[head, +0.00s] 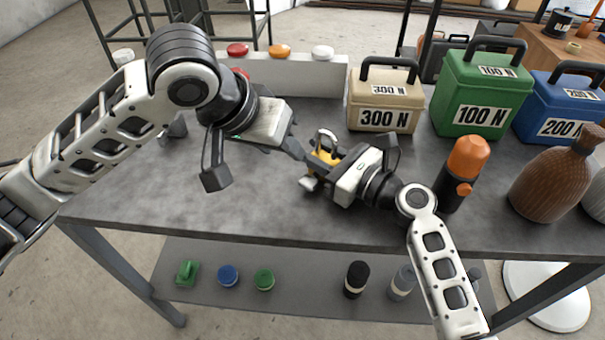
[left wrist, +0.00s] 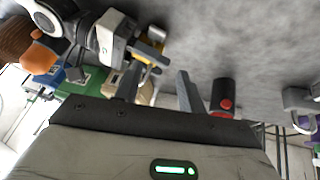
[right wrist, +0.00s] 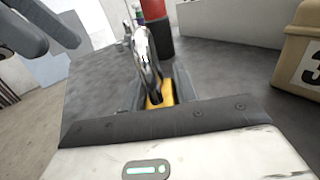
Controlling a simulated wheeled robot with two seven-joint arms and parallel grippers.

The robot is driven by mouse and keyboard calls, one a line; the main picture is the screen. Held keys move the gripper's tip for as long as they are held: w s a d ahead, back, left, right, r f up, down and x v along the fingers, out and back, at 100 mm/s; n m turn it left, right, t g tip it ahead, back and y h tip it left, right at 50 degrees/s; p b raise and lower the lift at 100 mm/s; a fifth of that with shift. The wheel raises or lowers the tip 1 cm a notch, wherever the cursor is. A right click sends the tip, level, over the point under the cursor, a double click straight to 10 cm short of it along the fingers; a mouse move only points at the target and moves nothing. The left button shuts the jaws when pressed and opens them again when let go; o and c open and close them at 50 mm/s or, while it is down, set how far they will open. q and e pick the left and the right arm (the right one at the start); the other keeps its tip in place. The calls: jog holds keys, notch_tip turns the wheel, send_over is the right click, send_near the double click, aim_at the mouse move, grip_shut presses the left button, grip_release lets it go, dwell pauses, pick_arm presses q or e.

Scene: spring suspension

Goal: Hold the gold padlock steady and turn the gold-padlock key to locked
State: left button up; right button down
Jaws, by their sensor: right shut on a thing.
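The gold padlock (head: 318,160) with its silver shackle sits above the grey table's middle. In the right wrist view its gold body (right wrist: 161,95) and shackle show upright between my fingers. My right gripper (head: 322,170) is shut on the padlock from the right. My left gripper (head: 296,150) is beside the padlock on its left, its fingers pointing towards it. In the left wrist view its two fingers (left wrist: 158,92) stand apart with nothing seen between them, and the gold of the padlock (left wrist: 150,60) shows just beyond. I cannot make out the key.
A beige 300 N case (head: 384,95), a green 100 N case (head: 484,90) and a blue one (head: 560,103) stand at the back right. An orange-topped black bottle (head: 464,168) and a brown bottle (head: 550,185) stand right of my right arm. The table's front left is clear.

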aim_at(306, 183)
pick_arm(q)
jog(key=d+f+m, duration=0.1)
jog(key=f, duration=0.1)
jog(key=w+d+f+g, duration=0.1)
jog(key=f, duration=0.2)
jog(key=d+f+m, duration=0.1)
jog(key=f, duration=0.2)
jog(key=shift+w+d+f+m+y, duration=0.2)
jog(key=shift+w+d+m+y, duration=0.1)
jog(key=shift+y, duration=0.1)
jog(key=c, duration=0.7)
